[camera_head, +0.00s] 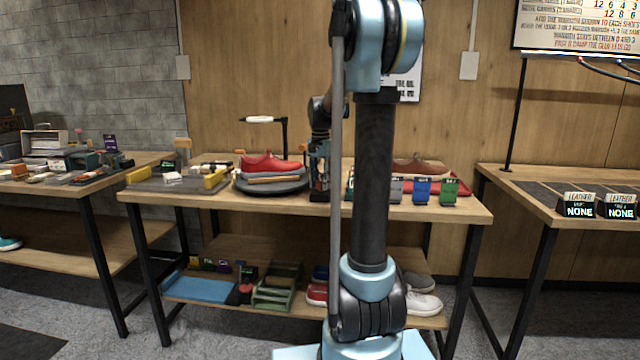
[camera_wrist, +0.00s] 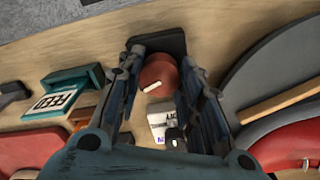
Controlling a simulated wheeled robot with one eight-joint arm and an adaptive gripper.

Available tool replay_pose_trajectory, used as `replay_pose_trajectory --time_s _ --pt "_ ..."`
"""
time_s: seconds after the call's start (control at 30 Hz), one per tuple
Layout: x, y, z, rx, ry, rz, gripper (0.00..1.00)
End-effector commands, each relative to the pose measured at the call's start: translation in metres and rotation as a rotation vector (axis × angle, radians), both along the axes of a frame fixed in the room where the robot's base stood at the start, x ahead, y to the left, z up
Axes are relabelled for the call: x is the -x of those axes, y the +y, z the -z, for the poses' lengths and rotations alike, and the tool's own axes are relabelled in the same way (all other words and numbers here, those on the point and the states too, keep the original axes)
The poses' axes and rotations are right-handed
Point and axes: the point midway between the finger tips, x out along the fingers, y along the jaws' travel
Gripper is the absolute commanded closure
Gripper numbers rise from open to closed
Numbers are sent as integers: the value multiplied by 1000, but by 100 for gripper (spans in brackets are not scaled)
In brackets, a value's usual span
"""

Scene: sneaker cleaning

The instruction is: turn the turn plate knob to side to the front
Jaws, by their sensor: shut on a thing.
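The turn plate knob (camera_wrist: 158,73) is round and red-orange, on a dark base (camera_wrist: 172,41) in the wrist view. A short white mark shows on its lower part in that picture. My gripper (camera_wrist: 161,63) has one finger on each side of the knob and is shut on it. The plate also shows at the right of the wrist view (camera_wrist: 262,75). A red shoe (camera_head: 268,164) sits on the plate.
Coloured boxes (camera_head: 421,191) and a brown shoe (camera_head: 418,166) stand right of my gripper. A teal item (camera_wrist: 75,82) and a small white item (camera_wrist: 160,118) lie near the knob. A lamp-like stand (camera_head: 284,137) rises behind the plate.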

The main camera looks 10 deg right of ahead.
Motion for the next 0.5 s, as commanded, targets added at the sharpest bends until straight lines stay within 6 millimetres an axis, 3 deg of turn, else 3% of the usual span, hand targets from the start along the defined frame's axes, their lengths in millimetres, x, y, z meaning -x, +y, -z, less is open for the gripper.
replay_pose_trajectory --time_s 0.5 --pt "0 3 0 -5 1 307 90"
